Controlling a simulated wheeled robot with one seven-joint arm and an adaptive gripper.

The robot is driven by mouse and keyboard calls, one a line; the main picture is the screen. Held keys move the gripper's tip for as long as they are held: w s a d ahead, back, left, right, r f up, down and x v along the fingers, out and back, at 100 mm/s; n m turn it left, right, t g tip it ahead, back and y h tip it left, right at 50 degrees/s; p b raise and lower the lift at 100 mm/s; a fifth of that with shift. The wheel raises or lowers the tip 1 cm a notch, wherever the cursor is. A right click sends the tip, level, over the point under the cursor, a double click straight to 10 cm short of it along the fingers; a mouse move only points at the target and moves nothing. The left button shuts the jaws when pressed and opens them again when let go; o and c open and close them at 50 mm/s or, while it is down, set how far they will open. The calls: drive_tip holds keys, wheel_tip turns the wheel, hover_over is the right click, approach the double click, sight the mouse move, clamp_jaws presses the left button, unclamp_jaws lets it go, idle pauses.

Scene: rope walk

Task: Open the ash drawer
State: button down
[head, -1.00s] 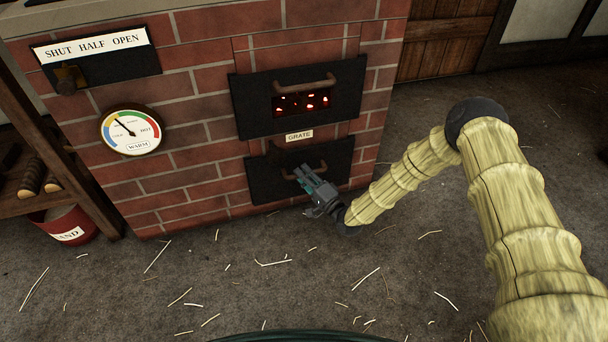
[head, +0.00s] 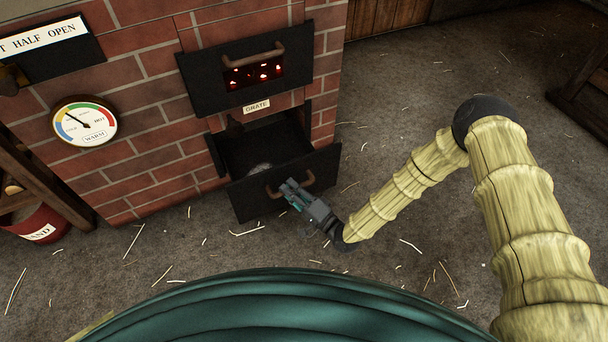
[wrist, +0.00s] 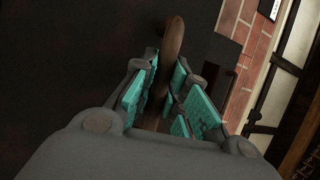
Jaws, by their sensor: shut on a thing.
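The ash drawer (head: 248,201) is the black box low in the brick furnace, under the GRATE label. It stands pulled out from the brick face, and its dark inside shows from above with a small greyish lump (head: 260,168) in it. Its brown curved handle (head: 309,178) is on the front panel. My gripper (head: 290,190) is at the handle, partly covering it. In the wrist view the teal finger pads (wrist: 160,92) are closed around the handle bar (wrist: 172,50).
The fire door (head: 205,85) with glowing openings is above the drawer. A gauge (head: 84,122) and a damper plate (head: 70,58) are on the bricks. A red sand bucket (head: 40,226) stands at left. The straw-strewn floor (head: 400,130) at right is open.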

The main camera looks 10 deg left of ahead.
drive_tip(key=shift+s+d, duration=0.35)
drive_tip(key=shift+d, duration=0.05)
drive_tip(key=c, duration=1.4)
unclamp_jaws()
drive_tip(key=shift+s, duration=0.1)
drive_tip(key=v, duration=1.2)
